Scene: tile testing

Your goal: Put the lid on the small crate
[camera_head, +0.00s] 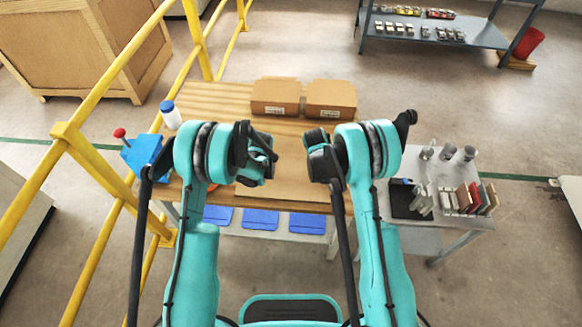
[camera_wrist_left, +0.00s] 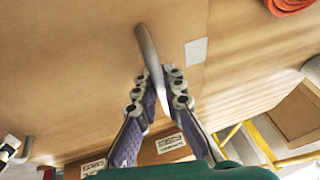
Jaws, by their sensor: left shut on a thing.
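In the left wrist view, my left gripper (camera_wrist_left: 158,78) is shut on a thin grey piece (camera_wrist_left: 150,50). The piece shows nearly edge-on, its far end reaching past the fingertips over a tan surface. I cannot tell whether it is the lid or whether it touches that surface. In the head view my left wrist hides the fingers and the held piece. My right gripper (camera_head: 320,157) is over the right part of the table, but its fingers are not clear. I cannot pick out the small crate with certainty in either view.
Two cardboard boxes (camera_head: 277,97) (camera_head: 331,98) stand at the table's back. A side table (camera_head: 446,215) holds samples. Yellow rails (camera_head: 92,160) bound the left.

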